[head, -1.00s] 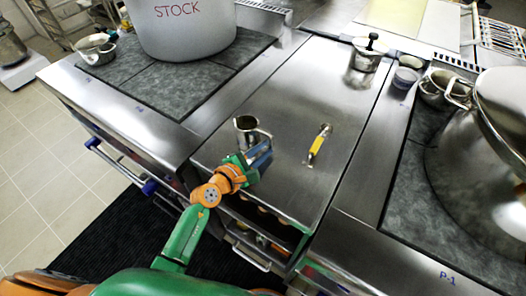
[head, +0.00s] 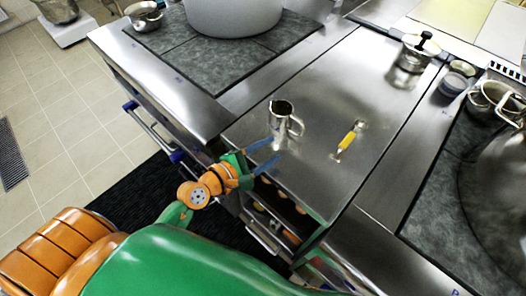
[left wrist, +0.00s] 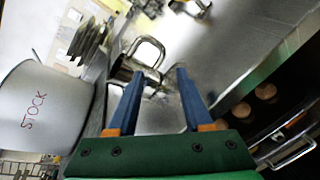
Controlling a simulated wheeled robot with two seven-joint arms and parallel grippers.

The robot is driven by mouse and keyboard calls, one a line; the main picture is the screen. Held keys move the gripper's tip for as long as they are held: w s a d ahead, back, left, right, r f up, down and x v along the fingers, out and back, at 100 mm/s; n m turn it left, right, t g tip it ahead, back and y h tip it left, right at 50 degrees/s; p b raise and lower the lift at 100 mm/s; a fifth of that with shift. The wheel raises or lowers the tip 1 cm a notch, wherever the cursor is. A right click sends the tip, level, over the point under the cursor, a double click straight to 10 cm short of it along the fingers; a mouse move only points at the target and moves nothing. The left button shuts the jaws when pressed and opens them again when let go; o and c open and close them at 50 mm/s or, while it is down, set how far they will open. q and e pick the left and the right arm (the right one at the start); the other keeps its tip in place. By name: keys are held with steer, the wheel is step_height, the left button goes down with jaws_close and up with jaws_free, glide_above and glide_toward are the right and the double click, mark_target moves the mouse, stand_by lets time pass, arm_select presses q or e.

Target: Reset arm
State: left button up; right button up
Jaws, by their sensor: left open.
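My left gripper (head: 268,152) is open and empty at the front edge of the steel counter (head: 318,95). Its two blue fingers also show in the left wrist view (left wrist: 155,92). A metal jug with a handle (head: 285,118) stands upright on the counter just beyond the fingertips, apart from them. The jug also shows in the left wrist view (left wrist: 138,62), beyond the fingers. My right gripper is not in view.
A yellow-handled tool (head: 347,141) lies on the counter right of the jug. A lidded pot with a black knob (head: 413,55) stands at the back right. A large stockpot (head: 232,15) stands on the left hob. Below the counter is an open drawer (head: 275,212) holding several round items.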

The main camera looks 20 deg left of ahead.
arm_select(q)
steer(key=shift+v, duration=1.2)
